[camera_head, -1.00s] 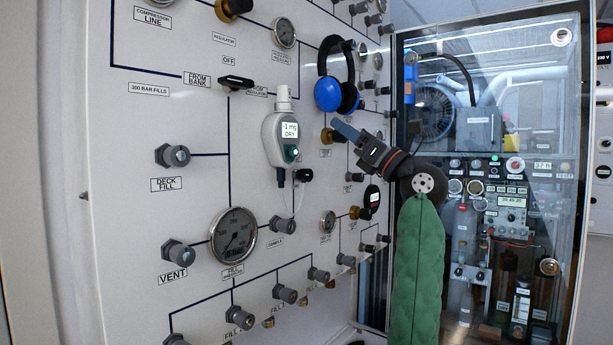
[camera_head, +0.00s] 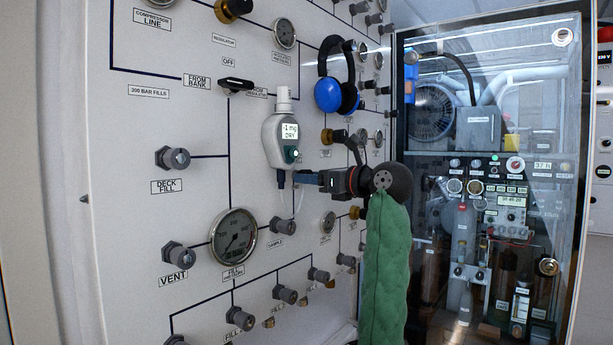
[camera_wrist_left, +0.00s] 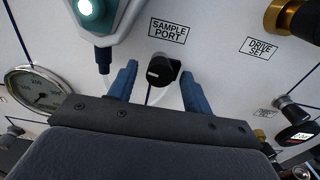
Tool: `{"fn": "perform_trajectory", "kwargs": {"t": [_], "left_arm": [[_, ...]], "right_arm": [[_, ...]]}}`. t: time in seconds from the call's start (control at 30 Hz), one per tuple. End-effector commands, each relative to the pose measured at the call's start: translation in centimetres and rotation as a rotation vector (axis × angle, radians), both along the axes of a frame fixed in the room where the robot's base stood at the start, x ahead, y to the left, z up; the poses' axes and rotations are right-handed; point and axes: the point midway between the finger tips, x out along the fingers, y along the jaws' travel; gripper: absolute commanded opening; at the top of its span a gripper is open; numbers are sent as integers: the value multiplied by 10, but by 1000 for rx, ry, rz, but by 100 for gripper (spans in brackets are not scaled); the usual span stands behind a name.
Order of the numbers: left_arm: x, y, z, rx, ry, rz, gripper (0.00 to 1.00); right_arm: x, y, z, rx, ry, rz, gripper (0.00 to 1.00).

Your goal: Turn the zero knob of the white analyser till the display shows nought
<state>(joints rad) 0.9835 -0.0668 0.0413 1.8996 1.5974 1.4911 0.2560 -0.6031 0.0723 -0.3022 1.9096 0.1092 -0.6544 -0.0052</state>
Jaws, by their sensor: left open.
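The white analyser (camera_head: 271,140) hangs on the panel, and its display (camera_head: 290,130) reads "-1 mg DRY". I cannot tell whether this is the zero knob. My left gripper (camera_head: 308,178) is open just below and right of the analyser. In the left wrist view its blue fingers (camera_wrist_left: 158,74) stand either side of a black knob (camera_wrist_left: 158,72) under a "SAMPLE PORT" label, with gaps showing. The head view hides that knob. My right gripper is out of view.
A round gauge (camera_head: 234,237) and several grey fittings, such as the vent fitting (camera_head: 178,254), stick out from the panel. Blue headphones (camera_head: 328,94) hang above my gripper. A clear-fronted cabinet (camera_head: 480,40) stands at right.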

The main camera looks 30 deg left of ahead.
Motion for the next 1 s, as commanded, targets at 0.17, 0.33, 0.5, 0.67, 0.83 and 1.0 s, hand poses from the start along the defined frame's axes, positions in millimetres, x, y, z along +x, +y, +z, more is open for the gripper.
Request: {"fn": "perform_trajectory", "kwargs": {"t": [0.17, 0.33, 0.5, 0.67, 0.83, 1.0], "left_arm": [[1, 16, 0, 1, 1, 1, 50], [2, 21, 0, 1, 1, 1, 50], [2, 21, 0, 1, 1, 1, 50], [2, 21, 0, 1, 1, 1, 24], [2, 20, 0, 1, 1, 0, 6], [2, 20, -2, -2, -21, -2, 6]], "right_arm": [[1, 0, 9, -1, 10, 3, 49], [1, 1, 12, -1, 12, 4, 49], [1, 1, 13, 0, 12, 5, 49], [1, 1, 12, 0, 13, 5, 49], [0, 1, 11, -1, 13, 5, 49], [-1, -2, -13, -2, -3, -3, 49]]}}
